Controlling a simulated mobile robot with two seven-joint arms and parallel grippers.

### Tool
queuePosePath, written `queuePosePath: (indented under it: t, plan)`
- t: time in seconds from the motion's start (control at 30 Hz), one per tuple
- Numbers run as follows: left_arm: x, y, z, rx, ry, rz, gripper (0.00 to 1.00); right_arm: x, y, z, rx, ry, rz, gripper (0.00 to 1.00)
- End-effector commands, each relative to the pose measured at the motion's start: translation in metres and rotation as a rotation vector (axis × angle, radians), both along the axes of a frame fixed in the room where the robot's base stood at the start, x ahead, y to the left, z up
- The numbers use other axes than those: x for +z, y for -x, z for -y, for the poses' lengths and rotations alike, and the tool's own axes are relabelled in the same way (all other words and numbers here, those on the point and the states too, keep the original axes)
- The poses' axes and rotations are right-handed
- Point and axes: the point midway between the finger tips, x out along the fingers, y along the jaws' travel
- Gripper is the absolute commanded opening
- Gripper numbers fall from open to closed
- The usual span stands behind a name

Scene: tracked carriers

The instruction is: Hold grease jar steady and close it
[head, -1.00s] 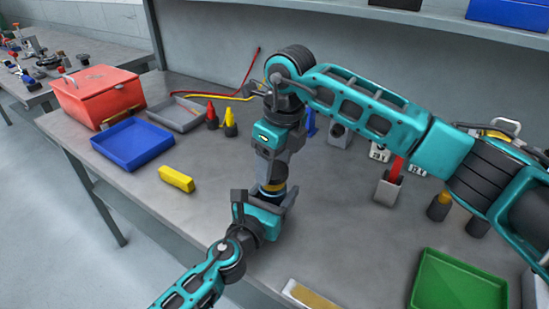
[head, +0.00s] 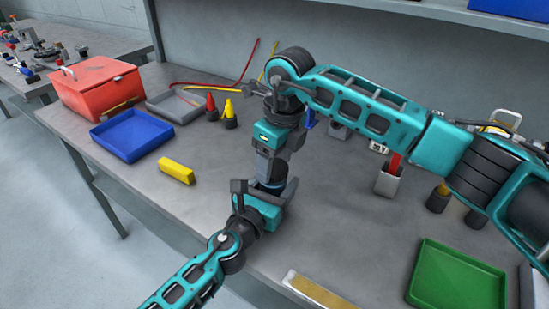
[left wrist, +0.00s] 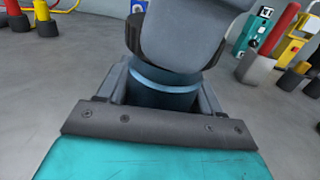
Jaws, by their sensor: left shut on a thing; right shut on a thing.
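The grease jar (left wrist: 165,92) is a dark blue cylinder with a lighter blue ring near its top. It stands upright between the fingers of my left gripper (head: 268,190), which is shut on it from the front. A sliver of the jar also shows in the head view. My right gripper (head: 270,176) comes down from above, directly over the jar and very close to its top. I cannot tell whether lid and jar touch.
A yellow block (head: 177,171), a blue tray (head: 132,136), a grey tray (head: 178,112) and a red box (head: 98,88) lie left. A green tray (head: 457,278) and a grey holder (head: 388,182) stand right. The bench between is mostly clear.

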Motion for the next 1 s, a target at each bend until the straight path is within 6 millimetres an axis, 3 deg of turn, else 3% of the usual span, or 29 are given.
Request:
queuePosePath:
  t: [0.77,0.8,1.0]
  plan:
    - [-0.001,0.0,0.0,0.0,0.0,-0.001,0.1,-0.011,0.0,0.0,0.0,0.001,0.001,0.36]
    - [-0.001,0.0,0.0,0.0,0.0,-0.001,0.0,-0.012,0.0,0.0,0.0,0.001,0.001,0.36]
    - [-0.001,0.0,0.0,0.0,0.0,-0.001,0.0,-0.011,0.0,0.0,-0.098,0.002,0.001,0.36]
